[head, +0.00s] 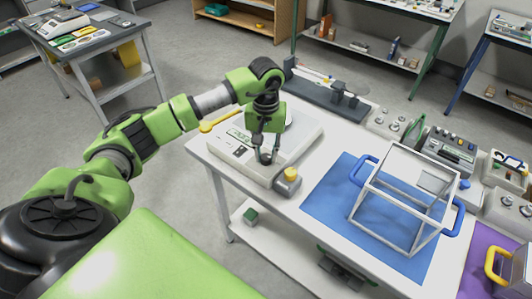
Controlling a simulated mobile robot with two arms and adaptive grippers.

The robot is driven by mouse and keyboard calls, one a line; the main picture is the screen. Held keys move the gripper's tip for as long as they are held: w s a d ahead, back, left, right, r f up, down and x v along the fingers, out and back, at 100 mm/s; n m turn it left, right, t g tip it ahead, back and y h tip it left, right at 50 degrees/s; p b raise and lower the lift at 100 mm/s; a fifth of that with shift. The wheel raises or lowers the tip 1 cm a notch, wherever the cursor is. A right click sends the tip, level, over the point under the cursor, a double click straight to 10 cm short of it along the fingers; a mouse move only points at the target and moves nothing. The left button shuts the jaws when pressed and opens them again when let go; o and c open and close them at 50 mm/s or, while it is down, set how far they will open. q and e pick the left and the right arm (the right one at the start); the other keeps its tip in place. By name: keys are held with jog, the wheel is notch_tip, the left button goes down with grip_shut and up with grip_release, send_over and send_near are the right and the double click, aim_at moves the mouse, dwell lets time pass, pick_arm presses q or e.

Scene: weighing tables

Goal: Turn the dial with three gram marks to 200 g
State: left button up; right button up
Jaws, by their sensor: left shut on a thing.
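A white weighing device (305,138) stands on the left part of the white table, with a small dark display on its front. My left gripper (266,157) points down over the front of this device. Its dark fingers are shut on a small part there that looks like the dial. The fingers hide most of the dial, and I cannot read its gram marks or setting. My right gripper is not in view.
A grey block with a yellow knob (291,174) sits just right of my left gripper. A clear, white-framed box with blue handles (405,190) stands on a blue mat (325,205). Instruments (450,148) line the right rear.

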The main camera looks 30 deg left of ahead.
pick_arm(q)
jog(key=n+b, duration=0.2)
jog(key=shift+f+n, duration=0.1)
jog(key=shift+n, duration=0.3)
jog(key=n+b, duration=0.1)
jog(key=n, duration=0.1)
jog(key=shift+n, duration=0.4)
jog(key=n+b, duration=0.1)
jog(key=n, duration=0.2)
jog(key=shift+n+b, duration=0.45)
jog(key=shift+n, duration=1.25)
jog(key=o, duration=1.1)
jog(key=shift+o, duration=0.2)
